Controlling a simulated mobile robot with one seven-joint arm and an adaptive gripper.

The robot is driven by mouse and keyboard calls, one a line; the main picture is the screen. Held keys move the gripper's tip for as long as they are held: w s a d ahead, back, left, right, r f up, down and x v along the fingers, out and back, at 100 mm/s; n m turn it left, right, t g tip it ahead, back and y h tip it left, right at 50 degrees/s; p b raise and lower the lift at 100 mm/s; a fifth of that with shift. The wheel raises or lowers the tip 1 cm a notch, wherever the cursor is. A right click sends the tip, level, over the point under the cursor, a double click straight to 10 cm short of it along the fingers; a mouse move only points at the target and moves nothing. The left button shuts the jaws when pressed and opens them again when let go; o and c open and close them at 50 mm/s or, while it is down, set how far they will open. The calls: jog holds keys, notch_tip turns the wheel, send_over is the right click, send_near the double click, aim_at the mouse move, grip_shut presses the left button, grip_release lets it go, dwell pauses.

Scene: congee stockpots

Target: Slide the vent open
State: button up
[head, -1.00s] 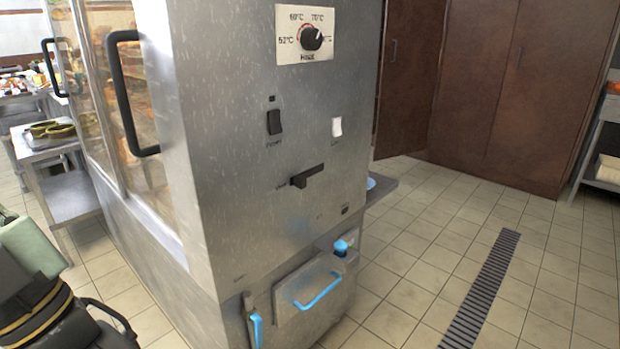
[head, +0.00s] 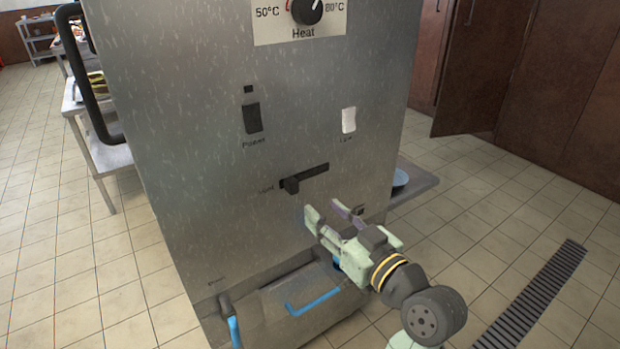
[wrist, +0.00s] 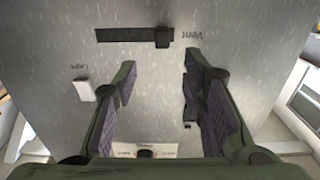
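The vent slider is a black knob (head: 290,185) at the left end of a dark horizontal slot (head: 314,173) on the steel cabinet's panel. In the wrist view the picture is turned over, with the knob (wrist: 163,38) at the top beside the "Vent" label (wrist: 193,36). My gripper (head: 325,211) is open and empty, below and to the right of the knob in the head view. Its two padded fingers point toward the panel (wrist: 155,85). The fingers appear apart from the knob.
Above the slot are a black power switch (head: 253,118), a white light switch (head: 348,120) and the heat dial (head: 307,10). Below is a drawer with a blue handle (head: 313,302). A small side shelf (head: 415,185) juts out at right. Tiled floor lies open beyond.

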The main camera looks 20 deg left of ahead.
aim_at(295, 186)
jog(key=p+x, duration=0.2)
jog(key=x, duration=0.8)
jog(key=shift+w+a, duration=0.1)
jog(key=shift+a, duration=0.2)
jog(key=shift+c, duration=0.5)
grip_shut()
